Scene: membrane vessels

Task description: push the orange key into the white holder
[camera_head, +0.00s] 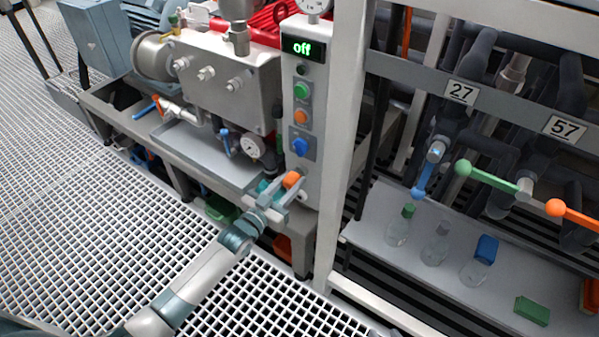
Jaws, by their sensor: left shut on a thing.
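My left gripper (284,189) reaches in from the lower left and is shut on the orange key (292,179). It holds the key at the lower part of the light-grey control panel column (312,150). The white holder cannot be told apart clearly; the fingers and the key cover part of the panel there. I cannot tell whether the key touches the panel or sits in the holder. My right gripper is not in view.
Above the key, the panel has a blue knob (300,146), an orange button (301,117), a green button (302,91) and a display (303,48) reading "off". A white frame post (343,130) stands close right. Bottles stand on the right shelf (385,228).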

